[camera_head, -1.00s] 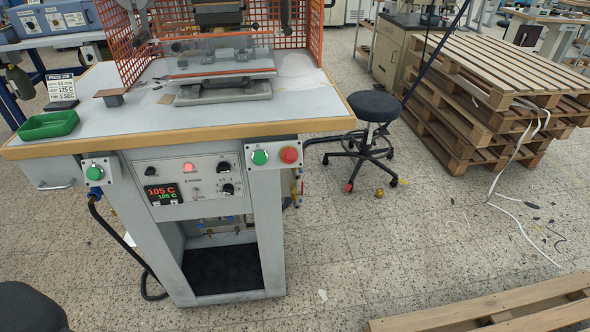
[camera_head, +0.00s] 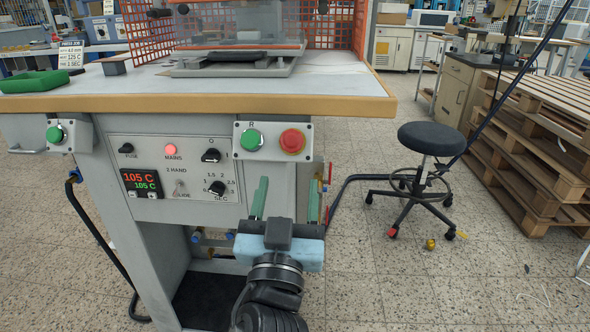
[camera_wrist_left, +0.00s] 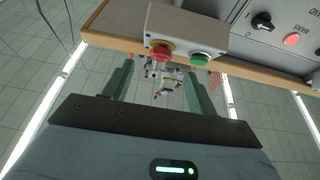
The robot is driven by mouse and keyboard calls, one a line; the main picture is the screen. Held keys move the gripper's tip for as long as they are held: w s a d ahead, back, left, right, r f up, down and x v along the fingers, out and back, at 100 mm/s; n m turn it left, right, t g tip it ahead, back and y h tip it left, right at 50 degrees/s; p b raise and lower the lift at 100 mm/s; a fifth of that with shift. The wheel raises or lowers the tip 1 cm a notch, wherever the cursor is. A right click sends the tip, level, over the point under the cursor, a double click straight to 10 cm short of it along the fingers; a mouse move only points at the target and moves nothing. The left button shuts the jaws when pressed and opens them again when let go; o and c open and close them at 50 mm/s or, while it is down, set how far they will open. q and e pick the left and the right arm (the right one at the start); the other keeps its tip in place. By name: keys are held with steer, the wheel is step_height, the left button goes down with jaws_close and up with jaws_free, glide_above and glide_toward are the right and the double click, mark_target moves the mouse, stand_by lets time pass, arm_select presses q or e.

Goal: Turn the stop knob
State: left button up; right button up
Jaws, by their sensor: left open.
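The stop knob (camera_head: 292,141) is a red mushroom knob on a yellow ring, on the right control box (camera_head: 244,165) at the machine table's front edge. A green button (camera_head: 251,140) sits just left of it. My left gripper (camera_head: 286,199) is open and empty below the box, its two green fingers pointing up and apart, not touching the knob. In the left wrist view, which looks upside down, the red knob (camera_wrist_left: 161,53) lies beyond the fingertips, between their lines, and the green button (camera_wrist_left: 201,59) is right of it. My right gripper is not in view.
The table's wooden edge (camera_head: 200,104) runs above the box. The panel with temperature display (camera_head: 141,184) and dials is to the left. A second box with a green button (camera_head: 55,135) is farther left. A black stool (camera_head: 432,139) and pallets (camera_head: 530,150) stand right.

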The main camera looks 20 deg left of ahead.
mark_target(291, 146)
arm_select(q)
steer(key=x, duration=0.3)
steer(key=r+x, duration=0.1)
steer(key=x, duration=0.2)
steer(key=shift+w+a+r, duration=0.1)
steer(key=shift+a+r, duration=0.05)
steer(key=shift+w+a+r, duration=0.2)
steer(key=shift+w+r, duration=0.05)
steer(key=shift+w, duration=0.35)
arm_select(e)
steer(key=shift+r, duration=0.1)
arm_select(q)
steer(key=shift+c, duration=0.4)
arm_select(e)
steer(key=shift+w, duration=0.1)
